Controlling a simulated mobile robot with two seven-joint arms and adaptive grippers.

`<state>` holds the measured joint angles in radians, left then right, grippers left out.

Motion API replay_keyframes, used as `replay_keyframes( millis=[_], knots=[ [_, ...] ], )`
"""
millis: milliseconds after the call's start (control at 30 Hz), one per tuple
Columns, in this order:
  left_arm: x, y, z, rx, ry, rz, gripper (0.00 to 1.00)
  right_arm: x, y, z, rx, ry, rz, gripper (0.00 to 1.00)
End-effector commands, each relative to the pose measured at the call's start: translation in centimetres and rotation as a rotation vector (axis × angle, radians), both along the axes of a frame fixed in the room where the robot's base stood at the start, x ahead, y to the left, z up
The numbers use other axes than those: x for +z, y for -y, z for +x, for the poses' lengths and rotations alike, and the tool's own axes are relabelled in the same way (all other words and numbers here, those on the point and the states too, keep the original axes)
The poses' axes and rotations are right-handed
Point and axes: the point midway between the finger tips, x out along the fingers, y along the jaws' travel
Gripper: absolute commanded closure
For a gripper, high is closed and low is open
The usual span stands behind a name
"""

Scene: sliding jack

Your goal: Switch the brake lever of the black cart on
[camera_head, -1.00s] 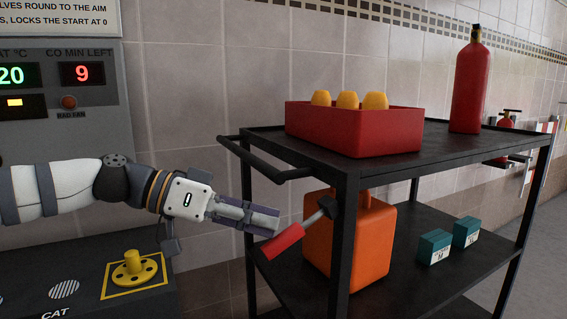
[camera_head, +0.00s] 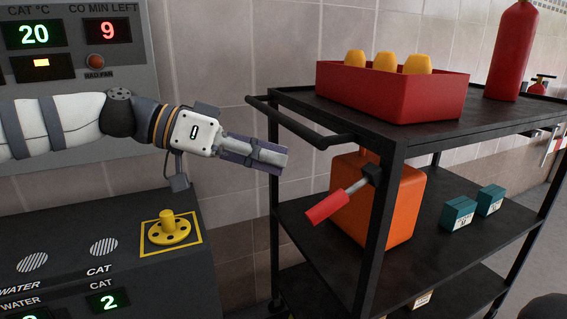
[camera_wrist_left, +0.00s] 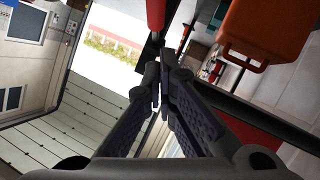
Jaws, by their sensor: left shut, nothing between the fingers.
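The black cart (camera_head: 400,165) stands at the right of the head view. Its brake lever (camera_head: 337,198) has a red grip and a grey rod, joined to a black pivot on the cart's near post. The lever slopes down to the left from that pivot. My left gripper (camera_head: 285,160) is shut and empty, up and left of the red grip and apart from it, below the cart's handle. In the left wrist view the shut fingers (camera_wrist_left: 160,75) show below a red grip (camera_wrist_left: 155,14) at the top edge. My right gripper is not in view.
A red bin (camera_head: 391,97) with yellow items and a fire extinguisher (camera_head: 512,50) stand on the cart's top. An orange canister (camera_head: 405,205) and teal boxes (camera_head: 458,214) sit on the middle shelf. The handle (camera_head: 300,125) juts out left. A console with a yellow knob (camera_head: 169,228) is at lower left.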

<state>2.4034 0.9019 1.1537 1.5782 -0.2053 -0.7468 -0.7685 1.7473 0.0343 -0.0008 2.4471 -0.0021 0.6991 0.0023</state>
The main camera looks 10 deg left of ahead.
Motion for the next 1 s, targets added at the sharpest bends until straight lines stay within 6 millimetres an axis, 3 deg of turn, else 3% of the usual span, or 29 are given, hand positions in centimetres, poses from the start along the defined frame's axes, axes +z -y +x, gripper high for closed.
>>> replay_keyframes(
  millis=[200,400,900,967,1000],
  knots=[
    [0.8,-4.4,-1.3,-0.004,-0.006,0.0,1.0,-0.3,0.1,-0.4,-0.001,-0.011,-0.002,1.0],
    [1.4,-6.4,-1.9,-0.006,-0.006,0.002,1.0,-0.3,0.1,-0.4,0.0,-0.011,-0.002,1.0],
    [1.4,-6.6,-1.9,-0.007,-0.008,0.003,1.0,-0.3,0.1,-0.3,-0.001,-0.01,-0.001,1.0],
    [0.6,-5.9,-2.0,-0.007,-0.031,0.009,1.0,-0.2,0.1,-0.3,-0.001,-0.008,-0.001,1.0],
    [-0.8,-4.9,-2.0,-0.004,-0.068,0.019,1.0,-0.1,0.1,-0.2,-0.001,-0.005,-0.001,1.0]
  ],
)
